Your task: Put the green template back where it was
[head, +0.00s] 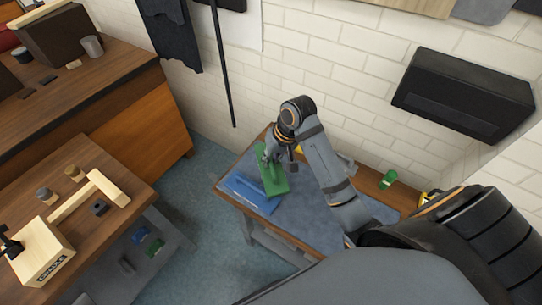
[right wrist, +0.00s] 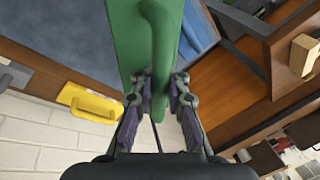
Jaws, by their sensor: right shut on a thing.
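The green template (head: 272,178) is a flat green board with a raised handle ridge. My right gripper (head: 266,158) is shut on it, above the small table with the blue-grey mat (head: 318,222). In the right wrist view, the template (right wrist: 126,40) runs up from between the fingers of my right gripper (right wrist: 160,88), which clasp its ridge. A blue flat piece (head: 250,192) lies on the mat beside and partly under the template in the head view. I cannot tell whether the template touches the mat or the blue piece. My left gripper is not in view.
A yellow tool (right wrist: 92,104) lies at the table's edge in the wrist view. A small green object (head: 388,179) is on the table's right part. A wooden workbench (head: 110,160) with wooden parts stands at left. A brick wall (head: 330,60) with a black box (head: 462,95) is behind.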

